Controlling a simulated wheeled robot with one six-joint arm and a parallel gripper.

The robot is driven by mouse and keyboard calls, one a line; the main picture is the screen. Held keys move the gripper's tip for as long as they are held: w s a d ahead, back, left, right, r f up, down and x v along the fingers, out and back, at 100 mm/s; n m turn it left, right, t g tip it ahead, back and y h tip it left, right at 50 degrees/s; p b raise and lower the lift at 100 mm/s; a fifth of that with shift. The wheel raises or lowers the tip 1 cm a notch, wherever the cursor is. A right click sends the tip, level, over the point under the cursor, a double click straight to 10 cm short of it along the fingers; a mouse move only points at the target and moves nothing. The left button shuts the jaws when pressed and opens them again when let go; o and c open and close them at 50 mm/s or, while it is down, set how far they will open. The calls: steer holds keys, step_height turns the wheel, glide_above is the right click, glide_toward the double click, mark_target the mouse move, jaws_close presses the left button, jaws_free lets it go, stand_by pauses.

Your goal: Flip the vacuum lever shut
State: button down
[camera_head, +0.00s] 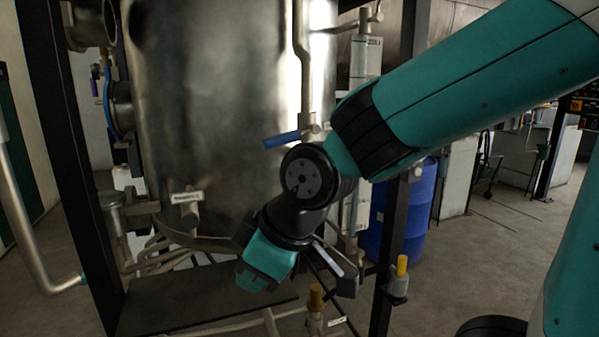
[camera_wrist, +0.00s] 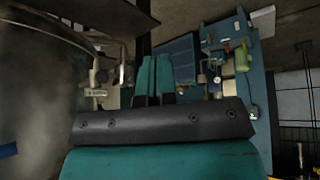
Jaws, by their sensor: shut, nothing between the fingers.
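A blue-handled lever (camera_head: 283,139) sits on the thin vertical pipe in front of the steel tank. Its handle sticks out to the left, tilted slightly down; no label can be read on it, so I cannot confirm that it is the vacuum lever. My gripper (camera_head: 262,268) hangs below and apart from this handle, in front of the tank's lower right side. In the wrist view my gripper's teal fingers (camera_wrist: 153,80) are together, with nothing between them. A blue piece (camera_wrist: 8,150) shows at the left edge of the wrist view; I cannot tell which handle it is.
The steel tank (camera_head: 220,90) fills the middle. A valve with a white label (camera_head: 187,197) protrudes low on it. Dark posts (camera_head: 75,150) frame it. A yellow-capped fitting (camera_head: 401,267) stands at right before a blue barrel (camera_head: 425,212).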

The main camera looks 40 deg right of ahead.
mark_target(292, 136)
steer(key=w+d+f+n+t+h+b, duration=0.2)
steer(key=w+d+n+t+h+b, duration=0.25)
steer(key=w+d+b, duration=0.45)
steer(key=w+d+f+n+t+h+b, duration=0.35)
steer(key=w+d+n+t, duration=0.2)
steer(key=d, duration=0.45)
steer(key=w+d+r+n+t+p, duration=0.1)
steer(key=w+r+n+t, duration=0.3)
steer(key=n, duration=0.5)
steer(key=w+d+r+n+t+p, duration=0.2)
steer(key=w+r+n+t+p, duration=0.2)
steer(key=r+n, duration=0.5)
steer(key=shift+w+r+t+y, duration=0.2)
steer(key=shift+w+t+y, duration=0.2)
steer(key=shift+w+t, duration=0.2)
